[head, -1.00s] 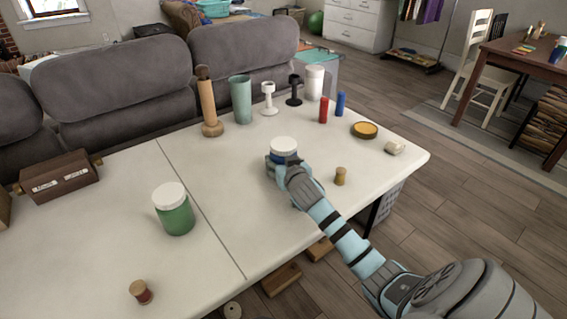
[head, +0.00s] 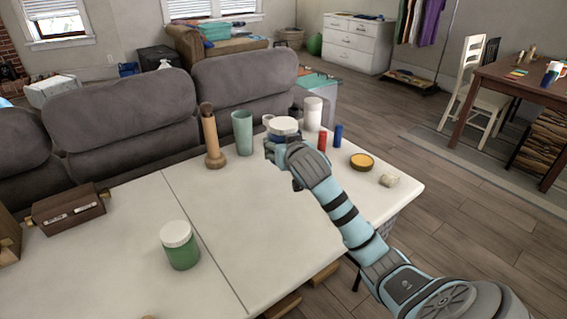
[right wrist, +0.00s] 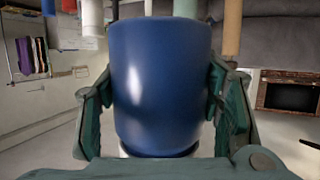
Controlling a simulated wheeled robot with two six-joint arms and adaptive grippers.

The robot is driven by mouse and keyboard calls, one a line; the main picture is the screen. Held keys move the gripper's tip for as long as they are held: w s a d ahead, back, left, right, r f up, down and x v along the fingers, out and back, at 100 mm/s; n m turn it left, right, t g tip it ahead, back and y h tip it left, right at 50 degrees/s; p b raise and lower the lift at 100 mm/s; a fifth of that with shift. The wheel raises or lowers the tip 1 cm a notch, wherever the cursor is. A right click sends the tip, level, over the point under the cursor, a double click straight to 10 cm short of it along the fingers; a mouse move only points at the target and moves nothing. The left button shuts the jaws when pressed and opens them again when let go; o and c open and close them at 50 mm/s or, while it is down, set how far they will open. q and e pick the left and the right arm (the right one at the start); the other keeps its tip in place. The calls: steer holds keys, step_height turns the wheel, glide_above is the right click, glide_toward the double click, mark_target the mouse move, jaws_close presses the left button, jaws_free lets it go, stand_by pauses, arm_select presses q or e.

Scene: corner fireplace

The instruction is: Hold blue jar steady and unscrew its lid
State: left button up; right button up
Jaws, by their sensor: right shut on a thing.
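The blue jar (right wrist: 160,85) fills the middle of the right wrist view, clasped between the two fingers of my right gripper (right wrist: 163,100). In the head view the jar's white lid (head: 283,125) shows on top, and only a little blue shows beneath it. My right gripper (head: 284,152) is shut on the jar's body and holds it raised above the table, with the jar roughly upright. My left gripper is in neither view.
The white table (head: 150,220) has a clear middle. A green jar with white lid (head: 180,246) stands front left. A wooden post (head: 212,140), teal cup (head: 242,132), white cylinder (head: 313,114), red cylinder (head: 322,140) and blue cylinder (head: 338,135) stand at the back.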

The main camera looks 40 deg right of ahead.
steer(key=shift+r, duration=0.8)
steer(key=o, duration=0.7)
steer(key=c, duration=1)
steer(key=shift+o, duration=0.2)
